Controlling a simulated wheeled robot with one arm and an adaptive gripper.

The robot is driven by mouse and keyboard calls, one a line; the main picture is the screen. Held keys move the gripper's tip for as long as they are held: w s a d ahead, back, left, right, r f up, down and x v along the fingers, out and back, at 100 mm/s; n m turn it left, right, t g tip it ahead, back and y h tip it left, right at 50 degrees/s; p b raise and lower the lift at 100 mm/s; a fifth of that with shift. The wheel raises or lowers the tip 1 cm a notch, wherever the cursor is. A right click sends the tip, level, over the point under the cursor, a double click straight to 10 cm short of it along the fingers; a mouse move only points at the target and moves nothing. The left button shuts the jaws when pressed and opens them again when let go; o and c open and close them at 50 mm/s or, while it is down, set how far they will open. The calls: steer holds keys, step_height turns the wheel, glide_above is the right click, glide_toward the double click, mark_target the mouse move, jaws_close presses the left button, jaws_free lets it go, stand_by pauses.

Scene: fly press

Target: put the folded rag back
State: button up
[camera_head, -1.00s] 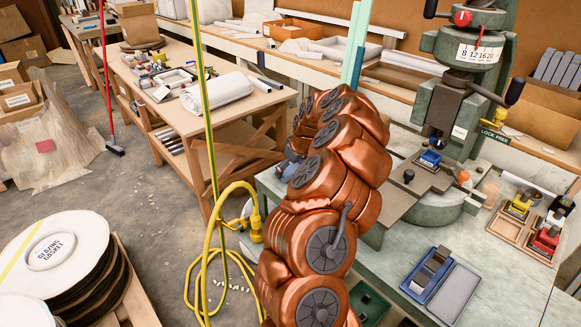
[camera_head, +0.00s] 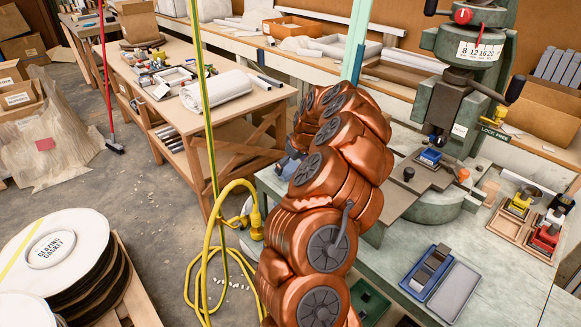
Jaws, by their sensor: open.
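I cannot make out the folded rag for certain. A small blue-grey shape (camera_head: 289,166) shows at the left edge of my copper-coloured arm, by the near left corner of the green bench. It is partly hidden by the arm, and I cannot tell whether it is cloth or part of my wrist. My arm rises from the bottom middle and bends over, hiding part of the bench.
The fly press (camera_head: 470,50) stands on the green bench (camera_head: 400,250). A blue tray (camera_head: 428,270) and a wooden tray (camera_head: 507,232) lie right of my arm. A wooden table (camera_head: 245,104) stands behind left. Yellow cable (camera_head: 203,285) hangs left; gasket discs (camera_head: 60,245) stand front left.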

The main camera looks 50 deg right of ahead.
steer(key=b+v, duration=0.2)
steer(key=v, duration=0.9)
steer(key=w+a+r+n+y, duration=0.1)
steer(key=a+r, duration=0.1)
steer(key=a, duration=0.5)
steer(key=w+a+r+n, duration=0.1)
steer(key=w+a+r, duration=0.1)
steer(key=a, duration=0.6)
steer(key=s+a+r+n+g+y, duration=0.1)
steer(key=s+a, duration=0.2)
steer(key=a, duration=0.5)
steer(key=s+a+r+g, duration=0.1)
steer(key=s+a, duration=0.1)
steer(key=a, duration=0.6)
steer(key=s+a+f+g, duration=0.1)
steer(key=s+a, duration=0.3)
steer(key=s, duration=0.4)
steer(key=s+a+f+m+g+h, duration=0.1)
steer(key=s+a+f, duration=0.3)
steer(key=s, duration=0.5)
steer(key=s+a+f+g, duration=0.2)
steer(key=s+a, duration=0.2)
steer(key=s, duration=0.5)
steer(key=shift+a+f+m+h, duration=0.25)
steer(key=shift+m+h, duration=0.05)
steer(key=shift+m, duration=0.1)
steer(key=shift+r, duration=0.15)
step_height(320, 180, up, 7)
steer(key=p, duration=0.7)
